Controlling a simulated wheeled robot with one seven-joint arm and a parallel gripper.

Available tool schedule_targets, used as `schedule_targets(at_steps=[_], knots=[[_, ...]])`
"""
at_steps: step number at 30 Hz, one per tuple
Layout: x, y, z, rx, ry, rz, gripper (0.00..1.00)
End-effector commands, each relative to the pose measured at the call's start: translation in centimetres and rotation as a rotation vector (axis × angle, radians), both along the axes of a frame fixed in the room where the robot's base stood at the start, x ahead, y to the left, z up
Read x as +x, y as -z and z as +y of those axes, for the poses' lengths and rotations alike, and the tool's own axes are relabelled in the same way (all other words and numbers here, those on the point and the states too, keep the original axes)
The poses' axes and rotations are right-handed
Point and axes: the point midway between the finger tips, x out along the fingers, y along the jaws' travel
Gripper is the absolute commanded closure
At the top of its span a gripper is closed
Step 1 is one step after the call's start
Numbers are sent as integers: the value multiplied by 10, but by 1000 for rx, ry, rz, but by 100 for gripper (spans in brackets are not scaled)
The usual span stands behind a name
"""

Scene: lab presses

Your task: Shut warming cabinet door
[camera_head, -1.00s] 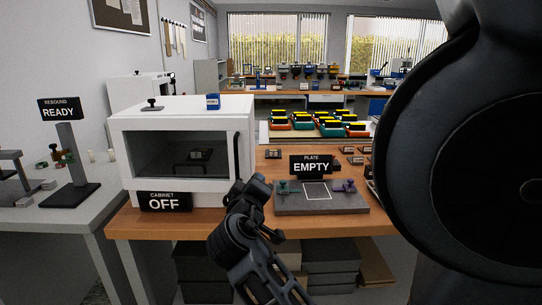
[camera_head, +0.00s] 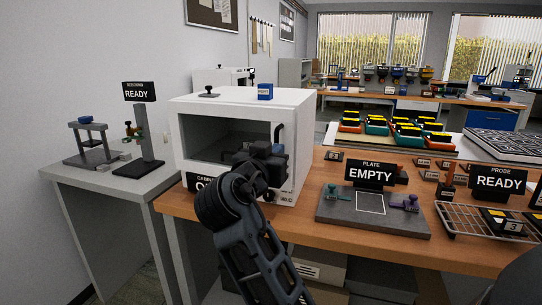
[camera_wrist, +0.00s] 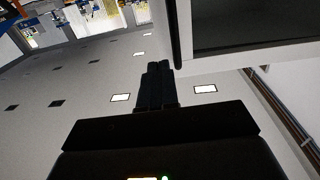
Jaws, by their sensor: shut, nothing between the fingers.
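The white warming cabinet (camera_head: 225,107) stands at the left end of the wooden bench. Its front has a dark window (camera_head: 205,135) in a white frame, with a black upright handle (camera_head: 278,133) at the right. The door looks near flush, but I cannot tell whether a gap remains. My gripper (camera_head: 266,158) is in front of the lower right of the door, by the handle, and hides part of both. In the wrist view my gripper (camera_wrist: 158,68) is shut and empty, beside a black bar and the white-framed dark panel (camera_wrist: 240,25). Contact is unclear.
A cabinet sign (camera_head: 203,182) is partly covered by my arm. Right of the cabinet are a grey plate fixture (camera_head: 340,212) with an EMPTY sign and a wire rack (camera_head: 462,222). A grey side table (camera_head: 70,178) stands left. Small items sit on the cabinet top.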

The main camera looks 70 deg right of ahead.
Motion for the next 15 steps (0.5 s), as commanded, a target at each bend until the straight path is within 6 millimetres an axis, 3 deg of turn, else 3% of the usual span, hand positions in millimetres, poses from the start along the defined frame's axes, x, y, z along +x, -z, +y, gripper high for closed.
schedule_targets(at_steps=[6, 15], knots=[[-1, -2, -43, 1, 5, 1, 100], [0, -1, -74, 1, 0, 1, 100]])
